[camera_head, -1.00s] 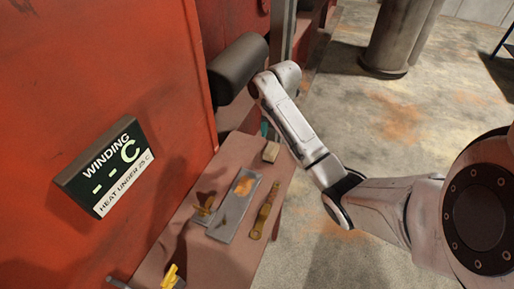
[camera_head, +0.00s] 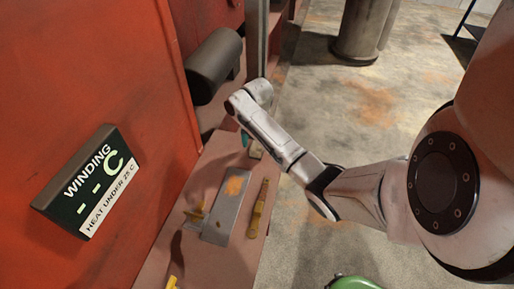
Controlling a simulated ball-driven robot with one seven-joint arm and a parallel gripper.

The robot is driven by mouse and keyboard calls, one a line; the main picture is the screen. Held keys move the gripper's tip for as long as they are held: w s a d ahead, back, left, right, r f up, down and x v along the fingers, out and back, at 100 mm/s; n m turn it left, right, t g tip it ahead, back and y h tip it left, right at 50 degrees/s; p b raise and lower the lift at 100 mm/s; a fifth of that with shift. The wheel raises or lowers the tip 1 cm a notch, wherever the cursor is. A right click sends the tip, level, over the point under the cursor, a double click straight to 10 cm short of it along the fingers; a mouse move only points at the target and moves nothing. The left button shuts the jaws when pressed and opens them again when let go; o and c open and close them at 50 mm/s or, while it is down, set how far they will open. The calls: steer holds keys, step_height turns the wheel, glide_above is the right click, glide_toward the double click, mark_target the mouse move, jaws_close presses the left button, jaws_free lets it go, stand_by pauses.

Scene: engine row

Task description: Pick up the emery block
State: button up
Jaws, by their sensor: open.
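A small tan block (camera_head: 256,151), which looks like the emery block, sits at the far end of the reddish-brown ledge (camera_head: 216,160). My arm partly covers it. The far end of my arm (camera_head: 250,100) is above and just beyond the block. My gripper's fingers do not show; the arm links hide whatever hangs below. A small teal bit (camera_head: 245,138) shows beside the arm, too small to tell what it is.
A grey plate with an orange patch (camera_head: 228,208), a brassy tool (camera_head: 258,208) and small yellow pieces (camera_head: 195,216) lie nearer on the ledge. A red panel with a winding sign (camera_head: 88,182) and a dark cylinder (camera_head: 213,66) stand left. A green rounded thing (camera_head: 352,283) is at bottom.

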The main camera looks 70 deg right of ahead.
steer(key=shift+f, duration=1.15)
steer(key=c, duration=1.1)
steer(key=shift+r, duration=0.15)
